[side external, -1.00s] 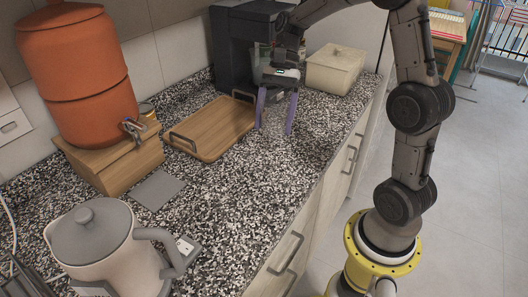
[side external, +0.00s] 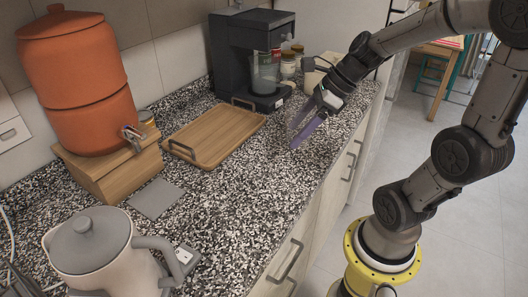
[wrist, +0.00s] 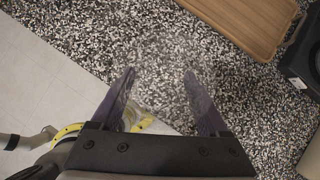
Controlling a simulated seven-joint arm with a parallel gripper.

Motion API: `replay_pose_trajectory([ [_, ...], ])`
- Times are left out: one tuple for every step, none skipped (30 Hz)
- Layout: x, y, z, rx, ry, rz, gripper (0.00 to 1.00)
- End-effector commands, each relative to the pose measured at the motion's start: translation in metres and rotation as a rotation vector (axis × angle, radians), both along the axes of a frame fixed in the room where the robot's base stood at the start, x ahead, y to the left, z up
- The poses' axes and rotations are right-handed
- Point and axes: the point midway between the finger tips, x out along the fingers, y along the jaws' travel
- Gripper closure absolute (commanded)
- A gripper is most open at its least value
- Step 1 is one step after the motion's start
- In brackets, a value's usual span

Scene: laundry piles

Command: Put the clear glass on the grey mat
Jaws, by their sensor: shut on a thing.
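The clear glass (wrist: 165,62) shows faintly between my fingertips in the wrist view, with the speckled counter visible through it. My gripper (side external: 297,134) is shut on it; its purple fingers (wrist: 160,76) stand apart by the glass's width. In the side view the glass is too faint to outline. My gripper is over the right part of the counter, tilted down to the left. The grey mat (side external: 156,198) lies flat and bare on the counter at the left, in front of the wooden stand. It is far from my gripper and outside the wrist view.
A wooden tray (side external: 215,137) with dark handles lies between my gripper and the mat. A black coffee machine (side external: 228,58) stands behind. A terracotta dispenser (side external: 75,85) sits on a wooden stand (side external: 110,168). A kettle (side external: 95,245) is at front left. The counter front (side external: 225,215) is clear.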

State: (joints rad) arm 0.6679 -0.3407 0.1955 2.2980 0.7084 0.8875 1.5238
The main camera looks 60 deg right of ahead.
Motion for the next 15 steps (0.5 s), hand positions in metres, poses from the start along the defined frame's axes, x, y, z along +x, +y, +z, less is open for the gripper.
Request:
replay_pose_trajectory([
  [0.012, -0.002, -0.006, 0.003, 0.004, 0.005, 0.89],
  [0.018, -0.003, -0.009, 0.003, 0.005, 0.006, 0.89],
  [0.027, -0.006, -0.013, 0.004, 0.004, 0.005, 0.89],
  [0.034, -0.007, -0.016, 0.003, 0.005, 0.005, 0.89],
  [0.04, -0.009, -0.019, 0.002, 0.005, 0.006, 0.89],
  [0.049, -0.011, -0.023, 0.002, 0.003, 0.006, 0.89],
  [0.056, -0.013, -0.026, 0.003, 0.004, 0.006, 0.89],
  [0.062, -0.015, -0.029, 0.001, 0.004, 0.006, 0.89],
  [0.068, -0.016, -0.036, 0.004, 0.006, 0.004, 0.89],
  [0.072, -0.017, -0.042, 0.003, 0.005, 0.005, 0.89],
  [0.077, -0.018, -0.047, 0.004, 0.006, 0.004, 0.89],
  [0.082, -0.019, -0.054, 0.003, 0.005, 0.003, 0.89],
  [0.086, -0.02, -0.059, 0.003, 0.005, 0.005, 0.89],
  [0.089, -0.021, -0.062, 0.001, 0.003, 0.003, 0.89],
  [0.093, -0.022, -0.067, 0.001, 0.003, 0.005, 0.89],
])
